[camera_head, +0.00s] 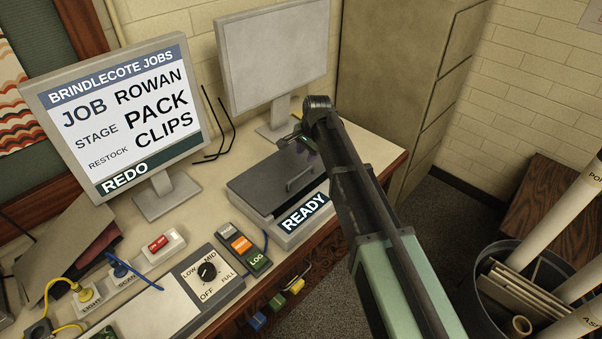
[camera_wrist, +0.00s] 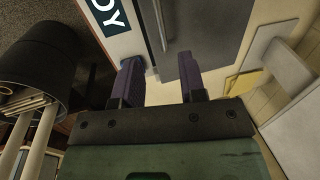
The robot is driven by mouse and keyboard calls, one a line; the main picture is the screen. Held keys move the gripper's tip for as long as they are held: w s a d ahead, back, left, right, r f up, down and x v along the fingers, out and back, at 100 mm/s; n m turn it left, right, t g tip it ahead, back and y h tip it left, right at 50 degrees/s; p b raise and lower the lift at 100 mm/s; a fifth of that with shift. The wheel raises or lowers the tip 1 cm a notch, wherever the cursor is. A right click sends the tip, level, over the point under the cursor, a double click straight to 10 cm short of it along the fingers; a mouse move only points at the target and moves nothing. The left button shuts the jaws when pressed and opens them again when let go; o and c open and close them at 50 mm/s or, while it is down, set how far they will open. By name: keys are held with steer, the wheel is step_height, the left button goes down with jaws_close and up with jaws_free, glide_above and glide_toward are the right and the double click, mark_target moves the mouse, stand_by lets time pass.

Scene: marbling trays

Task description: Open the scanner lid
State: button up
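The scanner (camera_head: 292,236) is a light grey box on the desk with a READY display on its front. Its dark grey lid (camera_head: 262,186) lies flat, closed, with a bar handle (camera_head: 301,180) near its right side. In the wrist view the lid (camera_wrist: 205,38) and the handle (camera_wrist: 163,22) show at the top, beyond the fingers. My gripper (camera_head: 299,143) is above the far right part of the scanner, apart from the handle. In the wrist view my gripper (camera_wrist: 160,82) has its two purple fingers spread with nothing between them. My arm hides the scanner's right edge.
A monitor (camera_head: 168,182) with job text stands at left and a blank monitor (camera_head: 272,60) behind the scanner. A button box (camera_head: 243,247) and a dial box (camera_head: 207,283) sit left of the scanner. A filing cabinet (camera_head: 400,80) stands behind; a bin (camera_head: 490,300) of tubes is at right.

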mark_target(303, 173)
steer(key=f+b, duration=0.2)
steer(key=f, duration=0.1)
steer(key=a+f+b, duration=0.1)
steer(key=f+b, duration=0.2)
steer(key=w+f+b, duration=0.1)
steer(key=f+b, duration=0.1)
steer(key=f, duration=0.1)
steer(key=shift+a, duration=0.15)
steer(key=shift+r, duration=0.2)
jaws_close()
